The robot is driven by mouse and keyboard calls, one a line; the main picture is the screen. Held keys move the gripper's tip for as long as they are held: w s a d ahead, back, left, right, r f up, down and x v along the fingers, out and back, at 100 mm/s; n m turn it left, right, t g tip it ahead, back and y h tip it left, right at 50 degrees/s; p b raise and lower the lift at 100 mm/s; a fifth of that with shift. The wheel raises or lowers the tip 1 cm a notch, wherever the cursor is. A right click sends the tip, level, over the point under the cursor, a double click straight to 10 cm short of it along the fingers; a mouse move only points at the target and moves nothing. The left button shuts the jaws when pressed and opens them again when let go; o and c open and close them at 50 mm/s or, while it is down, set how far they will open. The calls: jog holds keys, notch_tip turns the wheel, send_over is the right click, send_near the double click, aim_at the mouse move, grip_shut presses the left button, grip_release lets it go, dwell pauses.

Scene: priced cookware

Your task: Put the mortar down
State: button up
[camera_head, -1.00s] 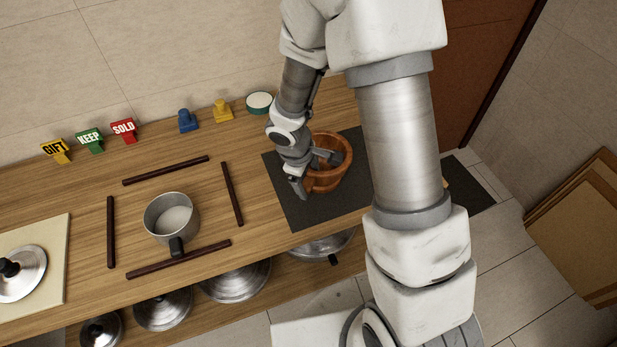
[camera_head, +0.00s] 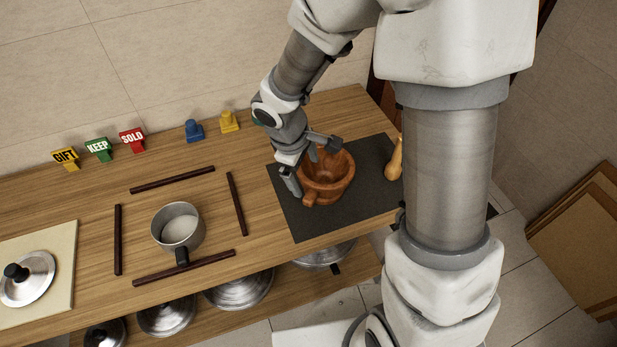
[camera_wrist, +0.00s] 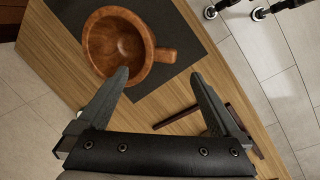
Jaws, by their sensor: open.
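The mortar (camera_head: 328,180) is a brown wooden bowl with a stubby handle. It stands upright on the dark mat (camera_head: 291,222) at the right part of the counter. It also shows in the wrist view (camera_wrist: 117,46), empty, with its handle pointing right. My gripper (camera_head: 308,168) is open beside the mortar, at its left and rear side in the head view. In the wrist view the two fingers (camera_wrist: 158,82) are spread and hold nothing; the mortar lies beyond their tips. Whether a finger touches the mortar I cannot tell.
A wooden pestle-like piece (camera_head: 396,158) lies at the mat's right edge. A saucepan (camera_head: 178,227) stands left among dark wooden strips (camera_head: 237,204). Coloured signs (camera_head: 132,139) and a yellow piece (camera_head: 229,121) line the back. Lids (camera_head: 240,288) sit on the lower shelf.

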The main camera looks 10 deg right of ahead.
jog(key=s+d+r+m+t, duration=0.1)
jog(key=s+d+r+m, duration=0.2)
jog(key=r, duration=0.4)
jog(key=s+d+r+m+t, duration=0.1)
jog(key=s+d+r+m, duration=0.2)
jog(key=r, duration=0.5)
jog(key=s+r+m+t+y, duration=0.2)
jog(key=s+r+m, duration=0.3)
jog(key=s+r, duration=0.2)
jog(key=shift+s+d+r, duration=0.15)
jog(key=shift+s+d, duration=0.3)
jog(key=shift+s, duration=0.65)
jog(key=shift+a, duration=0.15)
